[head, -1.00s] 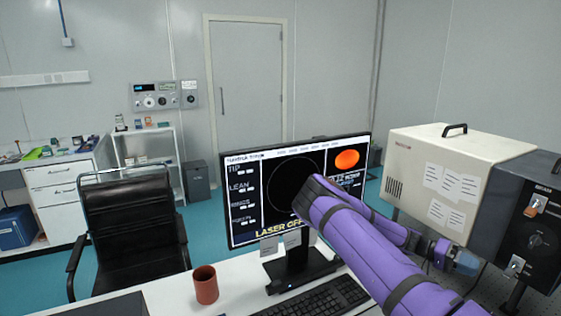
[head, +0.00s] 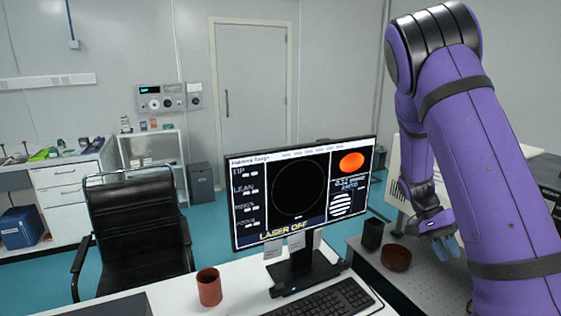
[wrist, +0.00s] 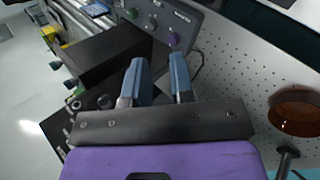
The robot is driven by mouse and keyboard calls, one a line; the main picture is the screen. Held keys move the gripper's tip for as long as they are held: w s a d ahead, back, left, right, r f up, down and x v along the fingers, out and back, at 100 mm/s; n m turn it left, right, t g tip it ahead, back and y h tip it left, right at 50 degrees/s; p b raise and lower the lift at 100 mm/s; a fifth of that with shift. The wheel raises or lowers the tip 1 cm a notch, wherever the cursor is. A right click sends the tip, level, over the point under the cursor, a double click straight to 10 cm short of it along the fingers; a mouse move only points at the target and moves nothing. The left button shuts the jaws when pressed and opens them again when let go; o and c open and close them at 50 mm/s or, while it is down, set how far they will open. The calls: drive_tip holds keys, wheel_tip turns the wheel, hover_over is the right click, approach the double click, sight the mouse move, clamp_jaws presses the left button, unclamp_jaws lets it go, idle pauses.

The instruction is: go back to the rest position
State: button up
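My purple arm rises at the right of the head view, with its elbow high and its forearm hanging down. My gripper (head: 447,248) points downward at the end of it, beside the monitor and above the perforated optical table (head: 425,285). In the wrist view the two blue fingers of my gripper (wrist: 158,68) stand apart with a gap between them. I see nothing held there. The arm hides much of the equipment behind it.
The monitor (head: 298,195) reads "LASER OFF". A brown round dish (head: 396,258) and a dark cup (head: 372,235) stand near my gripper; the dish also shows in the wrist view (wrist: 297,112). A reddish mug (head: 209,287) and a keyboard (head: 325,299) lie on the white desk.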

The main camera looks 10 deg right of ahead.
drive_tip(key=s+a+r+n+t+y, duration=0.1)
drive_tip(key=s+a+r+n+t, duration=0.25)
drive_tip(key=a+r, duration=0.35)
drive_tip(key=s+a+r+n+t+y, duration=0.2)
drive_tip(key=a+r+t, duration=0.2)
drive_tip(key=r, duration=0.5)
drive_tip(key=s+a+r+n+t, duration=0.5)
drive_tip(key=s+a+r, duration=0.3)
drive_tip(key=s, duration=0.4)
drive_tip(key=shift+s+a+r+t, duration=0.25)
drive_tip(key=shift+s+a+t, duration=0.05)
drive_tip(key=shift+a+t, duration=0.1)
drive_tip(key=shift+n, duration=0.25)
drive_tip(key=shift+c, duration=0.4)
